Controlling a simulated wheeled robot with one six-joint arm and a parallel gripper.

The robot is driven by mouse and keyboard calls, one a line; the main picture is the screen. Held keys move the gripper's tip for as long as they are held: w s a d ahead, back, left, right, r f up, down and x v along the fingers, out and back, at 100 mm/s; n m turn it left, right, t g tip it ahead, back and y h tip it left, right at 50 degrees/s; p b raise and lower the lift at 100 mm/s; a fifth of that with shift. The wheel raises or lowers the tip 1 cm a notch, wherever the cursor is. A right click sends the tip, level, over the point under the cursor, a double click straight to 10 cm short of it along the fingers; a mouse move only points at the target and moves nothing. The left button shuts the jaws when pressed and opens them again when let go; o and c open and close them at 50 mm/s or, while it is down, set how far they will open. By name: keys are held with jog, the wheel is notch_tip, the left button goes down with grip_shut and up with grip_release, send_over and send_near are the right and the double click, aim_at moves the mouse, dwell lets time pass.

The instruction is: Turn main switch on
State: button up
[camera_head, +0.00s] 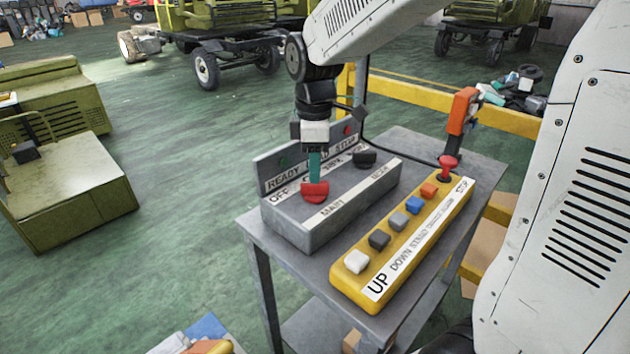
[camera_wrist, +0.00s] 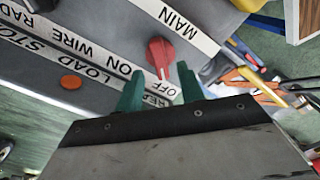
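The red main switch (camera_head: 314,191) is a rotary knob on the left of the grey control box (camera_head: 315,235), above the MAIN label. In the wrist view, the red knob (camera_wrist: 160,52) has its handle pointing toward the OFF label. My gripper (camera_head: 315,178) points down at the knob from above. In the wrist view, my gripper (camera_wrist: 159,76) is open, with its two green fingers apart on either side of the knob's handle end. I cannot tell whether the fingers touch the knob. The fingers partly hide the labels behind them.
A black knob (camera_head: 365,158) sits right of the red one. A yellow button panel (camera_head: 345,290) with several coloured buttons and a red mushroom button (camera_head: 447,164) lies in front on the grey table (camera_head: 262,232). An orange tool (camera_head: 463,110) stands behind. Green floor is open at left.

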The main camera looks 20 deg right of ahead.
aim_at(315, 190)
jog(key=shift+f, duration=2.3)
grip_shut()
